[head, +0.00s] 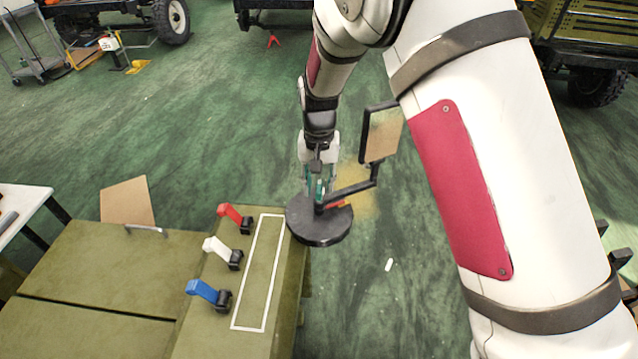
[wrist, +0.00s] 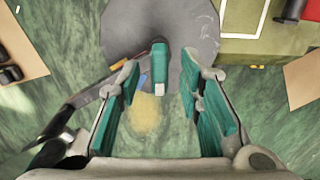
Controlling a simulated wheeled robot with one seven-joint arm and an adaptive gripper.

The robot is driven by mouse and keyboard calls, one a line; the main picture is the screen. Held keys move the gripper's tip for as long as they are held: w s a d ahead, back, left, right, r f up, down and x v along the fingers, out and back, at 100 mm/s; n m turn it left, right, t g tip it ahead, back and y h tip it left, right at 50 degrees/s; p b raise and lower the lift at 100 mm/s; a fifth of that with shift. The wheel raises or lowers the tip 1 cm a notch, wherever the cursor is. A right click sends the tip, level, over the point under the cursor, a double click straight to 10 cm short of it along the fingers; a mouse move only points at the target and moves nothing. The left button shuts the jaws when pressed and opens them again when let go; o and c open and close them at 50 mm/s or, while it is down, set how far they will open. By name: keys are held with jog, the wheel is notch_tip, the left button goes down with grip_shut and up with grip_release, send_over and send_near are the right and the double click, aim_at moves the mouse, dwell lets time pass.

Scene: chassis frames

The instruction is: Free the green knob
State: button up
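A green upright piece with a pale end (wrist: 159,62), apparently the green knob, shows in the wrist view, between my spread fingers and over a round disc. The disc is grey in the wrist view (wrist: 190,25) and dark in the head view (head: 320,230), beside the olive cabinet's right edge. A dark bent arm (head: 352,190) runs from it to a flat square panel (head: 383,134). My gripper (head: 318,186) is over the disc, its teal fingers open and apart. I cannot tell whether a finger touches the green piece. In the head view my gripper mostly hides it.
The olive cabinet top (head: 205,335) carries a red lever (head: 232,214), a white lever (head: 220,249) and a blue lever (head: 205,291). A white-outlined rectangle (head: 235,326) beside them is empty. The bent arm and panel stand close to my arm. Green floor is open beyond.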

jog(key=shift+f, duration=0.3)
grip_shut()
